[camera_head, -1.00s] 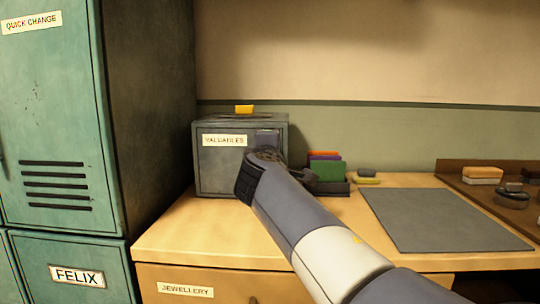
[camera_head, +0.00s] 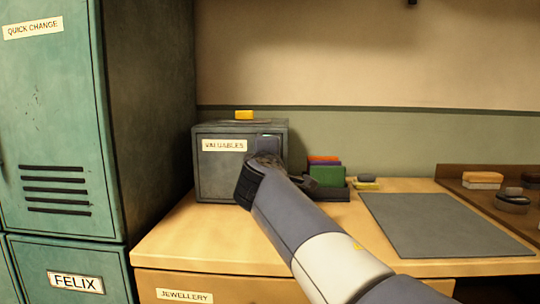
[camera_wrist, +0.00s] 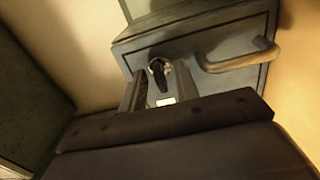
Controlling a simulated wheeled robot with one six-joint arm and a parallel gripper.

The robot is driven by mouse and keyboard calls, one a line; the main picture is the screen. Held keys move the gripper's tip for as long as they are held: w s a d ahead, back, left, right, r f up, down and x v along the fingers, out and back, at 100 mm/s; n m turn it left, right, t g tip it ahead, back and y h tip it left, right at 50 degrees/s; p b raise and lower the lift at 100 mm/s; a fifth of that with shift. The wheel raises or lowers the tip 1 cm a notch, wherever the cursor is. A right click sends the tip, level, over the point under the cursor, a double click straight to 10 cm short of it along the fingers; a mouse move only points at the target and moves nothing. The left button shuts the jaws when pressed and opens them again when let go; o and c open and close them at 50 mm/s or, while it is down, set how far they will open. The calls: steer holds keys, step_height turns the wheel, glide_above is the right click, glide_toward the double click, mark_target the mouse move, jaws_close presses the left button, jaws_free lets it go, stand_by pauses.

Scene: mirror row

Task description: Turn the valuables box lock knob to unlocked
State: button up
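The grey valuables box (camera_head: 220,178) stands on the wooden counter against the locker side, with a "VALUABLES" label on its front. In the head view my forearm and wrist cover the right part of its front, hiding the knob. In the wrist view the box front (camera_wrist: 215,88) shows the lock knob (camera_wrist: 157,72), a dark bar on a round silver base, beside a bent handle (camera_wrist: 240,58). My gripper (camera_wrist: 160,84) is open, one finger on each side of the knob. A gap shows between the fingers and the knob; I cannot tell whether either touches.
A yellow block (camera_head: 244,115) lies on the box top. A dark holder with coloured cards (camera_head: 327,174) stands just right of the box. A grey mat (camera_head: 440,222) covers the counter further right. A green locker (camera_head: 50,130) stands close on the left.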

steer(key=shift+s, duration=0.1)
steer(key=s, duration=1)
steer(key=shift+s+a, duration=0.15)
steer(key=shift+s, duration=0.2)
steer(key=w, duration=1.1)
steer(key=shift+s+f, duration=0.1)
steer(key=shift+s, duration=0.05)
